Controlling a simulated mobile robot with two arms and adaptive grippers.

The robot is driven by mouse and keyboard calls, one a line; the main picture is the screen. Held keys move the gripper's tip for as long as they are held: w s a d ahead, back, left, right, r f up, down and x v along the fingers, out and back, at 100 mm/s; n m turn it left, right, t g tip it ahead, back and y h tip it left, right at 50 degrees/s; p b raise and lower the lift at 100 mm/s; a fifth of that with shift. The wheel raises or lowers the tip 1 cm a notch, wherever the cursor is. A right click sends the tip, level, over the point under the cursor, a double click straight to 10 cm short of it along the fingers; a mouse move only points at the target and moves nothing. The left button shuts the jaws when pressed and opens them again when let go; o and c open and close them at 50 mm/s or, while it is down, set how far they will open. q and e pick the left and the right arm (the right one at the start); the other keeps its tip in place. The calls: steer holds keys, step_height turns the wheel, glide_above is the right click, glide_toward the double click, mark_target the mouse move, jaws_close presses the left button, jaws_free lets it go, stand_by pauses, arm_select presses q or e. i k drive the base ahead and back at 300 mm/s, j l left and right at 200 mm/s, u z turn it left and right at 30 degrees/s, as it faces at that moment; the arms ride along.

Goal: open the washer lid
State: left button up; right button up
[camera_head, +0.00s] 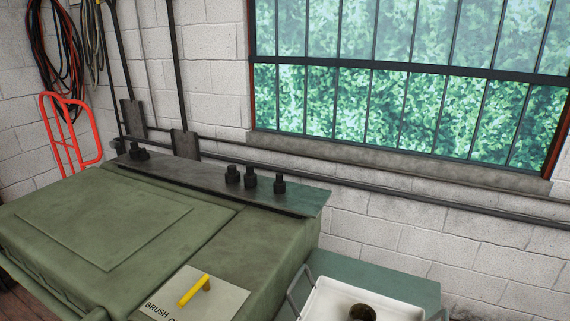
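A green metal cabinet, which looks like the washer (285,241), fills the lower left of the head view. Its broad green lid (115,223), with a raised rectangular panel, lies flat and shut on top. A green bar (47,292) runs along the near left edge. A pale plate (225,297) with cut-off lettering starting "BRUSH" lies on the right part of the top, with a yellow handle-like piece (195,291) on it. A dark back ledge (205,183) carries several black knob-like fittings (250,180). Neither gripper is in view.
A white basin (312,297) with a round brown thing (362,312) inside stands right of the cabinet, near a teal surface (405,285). Behind are a block wall, a barred window (400,85), a dark rail, long-handled tools (185,143) and a red hand-truck frame (72,130).

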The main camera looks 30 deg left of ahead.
mark_target(104, 240)
steer(key=u, duration=2.45)
